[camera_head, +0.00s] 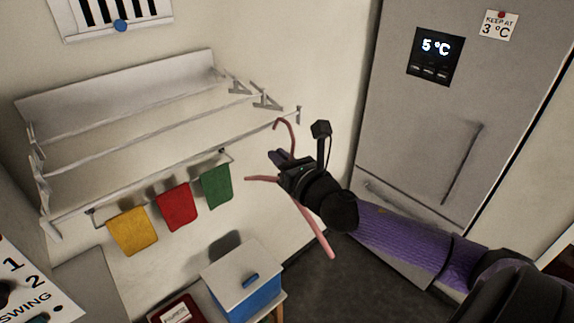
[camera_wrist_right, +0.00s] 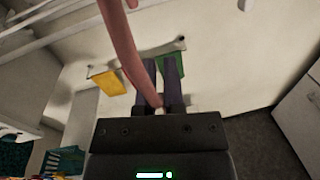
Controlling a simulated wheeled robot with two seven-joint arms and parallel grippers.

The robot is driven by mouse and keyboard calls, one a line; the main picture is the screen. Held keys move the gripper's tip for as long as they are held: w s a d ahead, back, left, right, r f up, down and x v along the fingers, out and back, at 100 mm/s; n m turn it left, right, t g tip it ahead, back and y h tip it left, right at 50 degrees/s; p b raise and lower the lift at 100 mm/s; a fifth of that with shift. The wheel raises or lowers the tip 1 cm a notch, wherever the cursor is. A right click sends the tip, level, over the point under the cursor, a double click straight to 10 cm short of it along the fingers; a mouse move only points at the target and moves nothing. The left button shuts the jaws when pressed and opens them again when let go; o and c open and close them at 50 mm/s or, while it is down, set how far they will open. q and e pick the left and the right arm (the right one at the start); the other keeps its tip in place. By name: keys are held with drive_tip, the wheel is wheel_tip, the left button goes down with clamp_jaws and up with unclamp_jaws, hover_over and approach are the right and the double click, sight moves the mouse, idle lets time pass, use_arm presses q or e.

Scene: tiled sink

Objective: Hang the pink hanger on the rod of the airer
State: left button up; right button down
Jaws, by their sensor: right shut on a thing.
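The pink hanger (camera_head: 318,232) is held by my right gripper (camera_head: 275,160), whose fingers are shut on it. Its curved hook stands up near the right end of the airer (camera_head: 215,118), and one arm of it slants down below my wrist. In the right wrist view the pink hanger (camera_wrist_right: 122,45) crosses in front of my right gripper's fingers (camera_wrist_right: 160,85). The airer is a white wall rack with several rods; its front rod (camera_head: 130,172) runs to the right end post near the hook. The hook looks apart from the rod, though depth is hard to tell. My left gripper is out of view.
Yellow (camera_head: 132,232), red (camera_head: 177,205) and green (camera_head: 216,186) cloths hang on a lower rail beneath the airer. A blue box with a white lid (camera_head: 243,275) stands below. A grey fridge (camera_head: 450,120) is on the right. Open floor lies between.

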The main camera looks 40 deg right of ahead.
drive_tip(key=w, duration=0.6)
drive_tip(key=shift+a+b, duration=0.2)
drive_tip(key=shift+b, duration=0.15)
drive_tip(key=shift+w+f+b, duration=0.15)
drive_tip(key=shift+f+b, duration=0.55)
drive_tip(key=shift+f, duration=0.2)
drive_tip(key=shift+f+b, duration=0.45)
drive_tip(key=shift+f, duration=0.1)
